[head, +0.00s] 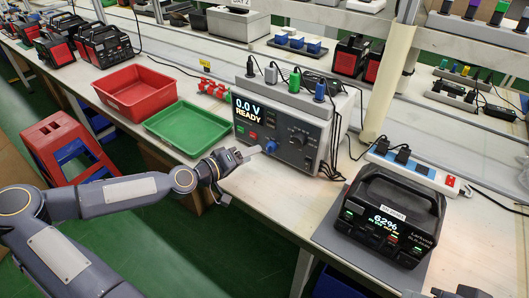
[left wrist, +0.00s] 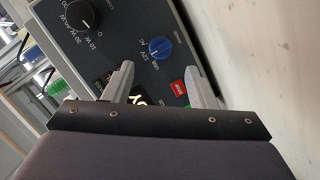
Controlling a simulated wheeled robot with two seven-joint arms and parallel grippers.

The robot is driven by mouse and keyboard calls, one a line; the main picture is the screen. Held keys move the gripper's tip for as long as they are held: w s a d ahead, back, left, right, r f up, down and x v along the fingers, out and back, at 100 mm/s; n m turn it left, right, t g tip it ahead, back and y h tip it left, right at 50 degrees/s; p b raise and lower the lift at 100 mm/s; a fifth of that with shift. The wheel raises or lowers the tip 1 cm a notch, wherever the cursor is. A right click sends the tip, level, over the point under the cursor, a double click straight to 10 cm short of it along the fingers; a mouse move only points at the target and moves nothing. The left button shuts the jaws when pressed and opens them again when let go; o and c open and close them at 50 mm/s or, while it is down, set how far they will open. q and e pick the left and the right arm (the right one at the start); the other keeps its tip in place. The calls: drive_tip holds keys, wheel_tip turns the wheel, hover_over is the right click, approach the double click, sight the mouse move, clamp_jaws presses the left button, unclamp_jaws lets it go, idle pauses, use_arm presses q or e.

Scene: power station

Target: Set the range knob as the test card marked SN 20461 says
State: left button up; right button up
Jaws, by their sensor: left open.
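The grey tester (head: 285,122) on the bench shows "0.0 V READY" on its screen. Its front has a blue knob (head: 271,146) and a dark knob (head: 297,140). In the left wrist view the blue knob (left wrist: 160,48) has USB, 12V and AC marks, and the dark knob (left wrist: 78,16) has watt marks. My left gripper (head: 251,152) is open and empty at the panel's front. Its fingers (left wrist: 160,84) point towards the blue knob, apart from it. I cannot read a card marked SN 20461. A dark part at the bottom right edge seems to be my right gripper (head: 460,292), mostly cut off.
A black power station (head: 390,218) showing 62% stands on a grey mat at the right. A green tray (head: 188,128) and a red bin (head: 136,90) stand left of the tester. A white power strip (head: 412,172) lies behind the power station. A red step stool (head: 68,150) stands before the bench.

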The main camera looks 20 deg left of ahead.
sight(270, 148)
use_arm(q)
drive_tip(key=x, duration=0.6)
drive_tip(key=shift+w+d+f, duration=0.1)
drive_tip(key=shift+w+d, duration=0.05)
drive_tip(key=shift+d, duration=0.05)
drive_tip(key=c, duration=0.9)
